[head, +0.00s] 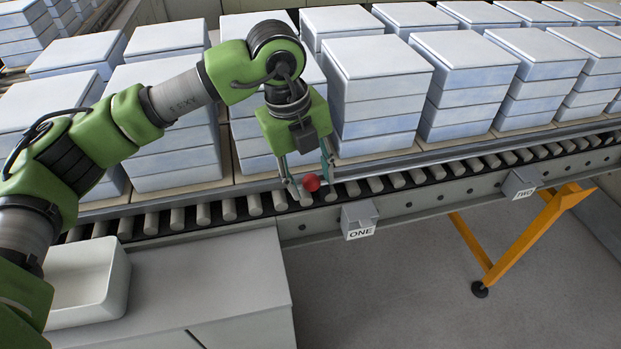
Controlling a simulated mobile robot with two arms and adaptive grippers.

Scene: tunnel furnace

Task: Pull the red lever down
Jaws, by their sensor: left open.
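The red lever (311,183) shows as a small red round knob at the middle of the head view, in front of the roller conveyor. Its shaft cannot be made out. My left gripper (314,187) points down at the conveyor's front edge, with its two fingers spread. The red knob appears between the fingertips; I cannot tell whether they touch it. My right gripper is not in view.
The roller conveyor (208,213) runs across the view, with stacks of pale blue slabs (376,70) behind it. Label boxes ONE (359,218) and TWO (521,183) hang on its front rail. A grey cabinet (215,282) with a white bin (88,284) stands front left.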

